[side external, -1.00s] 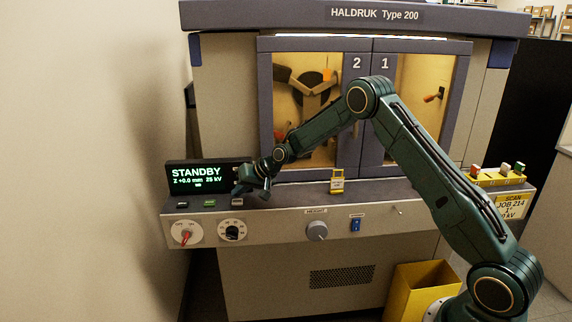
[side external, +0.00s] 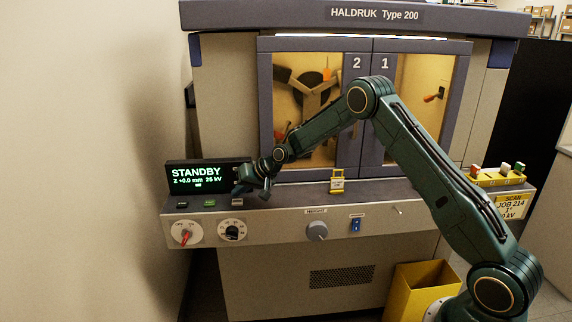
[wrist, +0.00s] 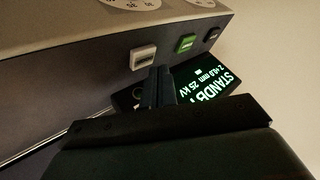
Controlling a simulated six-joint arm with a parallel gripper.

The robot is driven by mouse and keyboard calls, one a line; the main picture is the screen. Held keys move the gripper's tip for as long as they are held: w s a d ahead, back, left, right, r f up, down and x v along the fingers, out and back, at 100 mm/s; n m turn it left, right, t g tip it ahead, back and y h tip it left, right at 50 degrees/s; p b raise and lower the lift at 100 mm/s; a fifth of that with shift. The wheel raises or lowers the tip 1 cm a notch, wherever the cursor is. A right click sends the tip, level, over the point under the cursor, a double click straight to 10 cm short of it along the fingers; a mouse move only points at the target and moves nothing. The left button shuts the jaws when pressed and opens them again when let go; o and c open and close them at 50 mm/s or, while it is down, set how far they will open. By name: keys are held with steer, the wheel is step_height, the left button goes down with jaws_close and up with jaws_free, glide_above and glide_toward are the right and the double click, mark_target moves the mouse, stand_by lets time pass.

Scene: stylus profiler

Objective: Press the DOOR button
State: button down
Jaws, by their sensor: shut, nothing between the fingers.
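Three small push buttons sit in a row on the console ledge below the display. The pale one (side external: 237,202) is nearest my gripper (side external: 240,189), the green one (side external: 209,203) is in the middle and the dark one (side external: 182,205) is at the left end. Their labels are too small to read, so I cannot tell which is DOOR. In the wrist view the pale button (wrist: 143,57), green button (wrist: 186,43) and dark button (wrist: 212,33) show beyond my gripper (wrist: 162,70). My fingers are shut and empty, with their tips close beside the pale button; contact cannot be told.
The display (side external: 205,178) reads STANDBY and stands close behind the buttons. Two dials (side external: 231,230), a knob (side external: 316,231) and a blue switch (side external: 356,225) are on the front panel. A yellow padlock-like piece (side external: 337,182) stands on the ledge before the closed doors (side external: 350,115).

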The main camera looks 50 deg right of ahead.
mark_target(240, 202)
steer(key=shift+f, duration=0.85)
stand_by(1.1)
steer(key=shift+r, duration=0.8)
steer(key=shift+r, duration=0.15)
steer(key=shift+r, duration=2.4)
